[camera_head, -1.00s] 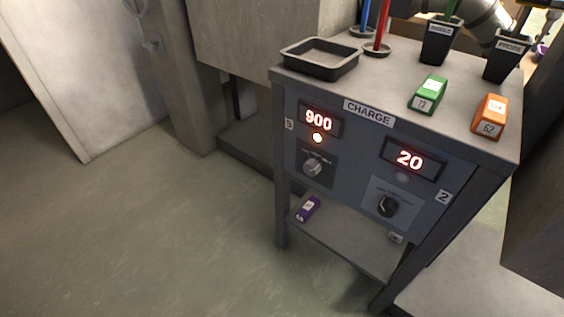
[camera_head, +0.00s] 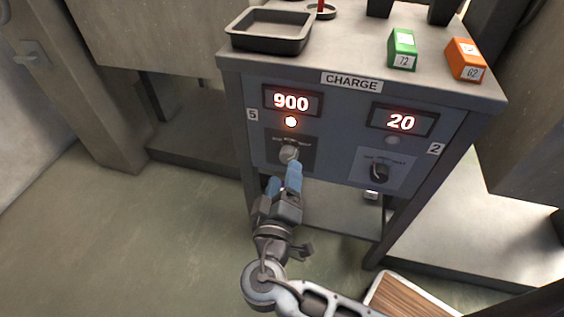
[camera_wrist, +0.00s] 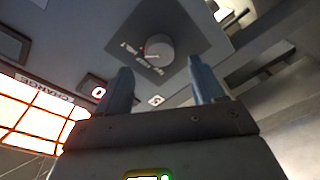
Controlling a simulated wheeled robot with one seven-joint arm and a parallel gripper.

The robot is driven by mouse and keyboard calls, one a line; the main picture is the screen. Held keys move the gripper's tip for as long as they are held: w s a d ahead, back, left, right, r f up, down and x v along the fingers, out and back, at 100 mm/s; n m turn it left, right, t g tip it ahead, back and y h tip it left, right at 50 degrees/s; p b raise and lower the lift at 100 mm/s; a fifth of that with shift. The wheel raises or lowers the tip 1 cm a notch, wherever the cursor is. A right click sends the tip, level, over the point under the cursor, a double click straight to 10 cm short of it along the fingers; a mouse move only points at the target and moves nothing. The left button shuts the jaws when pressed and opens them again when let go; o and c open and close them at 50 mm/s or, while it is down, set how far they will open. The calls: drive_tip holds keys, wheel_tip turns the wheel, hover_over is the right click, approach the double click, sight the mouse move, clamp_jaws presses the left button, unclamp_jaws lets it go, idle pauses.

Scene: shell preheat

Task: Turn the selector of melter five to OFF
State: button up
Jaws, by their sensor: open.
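Melter five is the left half of the front panel, marked with a 5 label (camera_head: 252,114). Its display (camera_head: 291,103) glows 900 and the round lamp (camera_head: 290,121) below is lit. In the wrist view the selector (camera_wrist: 160,49) lies just beyond and between the fingertips. I cannot read its setting. My gripper (camera_head: 284,173) is open and empty, pointing at the knob from below; its two blue fingers (camera_wrist: 160,65) stand apart in the wrist view.
Melter two, to the right, has a display (camera_head: 400,121) reading 20, an unlit lamp and a black knob (camera_head: 380,171). A dark tray (camera_head: 271,31), a green block (camera_head: 402,49) and an orange block (camera_head: 466,59) sit on the top. Open floor (camera_head: 170,240) lies left.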

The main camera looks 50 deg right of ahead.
sight(288, 159)
drive_tip(key=x, duration=0.5)
drive_tip(key=shift+a, duration=0.1)
drive_tip(key=c, duration=1.1)
